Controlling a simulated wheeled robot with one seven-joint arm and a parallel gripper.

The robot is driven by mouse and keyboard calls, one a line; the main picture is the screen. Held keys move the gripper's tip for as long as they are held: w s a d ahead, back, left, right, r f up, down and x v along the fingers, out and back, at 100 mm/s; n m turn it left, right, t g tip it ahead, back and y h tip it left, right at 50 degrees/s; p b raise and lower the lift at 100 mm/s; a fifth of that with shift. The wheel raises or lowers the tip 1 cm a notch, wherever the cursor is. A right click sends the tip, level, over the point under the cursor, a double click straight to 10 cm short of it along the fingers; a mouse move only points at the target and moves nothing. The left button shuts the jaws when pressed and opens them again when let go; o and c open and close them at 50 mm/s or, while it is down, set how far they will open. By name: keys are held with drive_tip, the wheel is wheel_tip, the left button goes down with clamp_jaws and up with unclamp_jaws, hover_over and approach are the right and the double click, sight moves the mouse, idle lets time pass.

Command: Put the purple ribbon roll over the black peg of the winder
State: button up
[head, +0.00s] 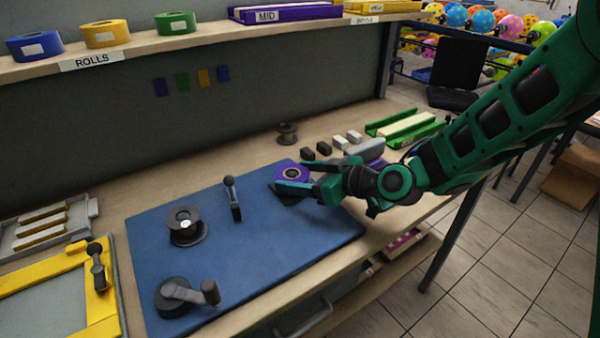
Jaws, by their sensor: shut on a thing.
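The purple ribbon roll (293,173), with a tan inner ring and a dark hole, is at the right back part of the blue board. My gripper (290,182) reaches in from the right and is shut on it. I cannot tell whether the roll touches the board. A black round spindle (185,222) with a pale centre stands on the board, left of the roll. A dark lever with a round knob (231,192) stands between them. A dark crank (186,294) is at the board's front left. Which part is the winder's black peg is not certain.
The blue board (255,245) is bare at its middle and front right. A small brown spool (287,133), dark and white blocks and green trays (402,126) lie behind and right. A yellow frame (60,300) is at left. The shelf above holds blue, yellow and green rolls.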

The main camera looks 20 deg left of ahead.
drive_tip(key=shift+f, duration=0.1)
drive_tip(key=o, duration=1.4)
drive_tip(key=v, duration=1)
drive_tip(key=shift+s+d, duration=0.15)
drive_tip(key=shift+d, duration=0.15)
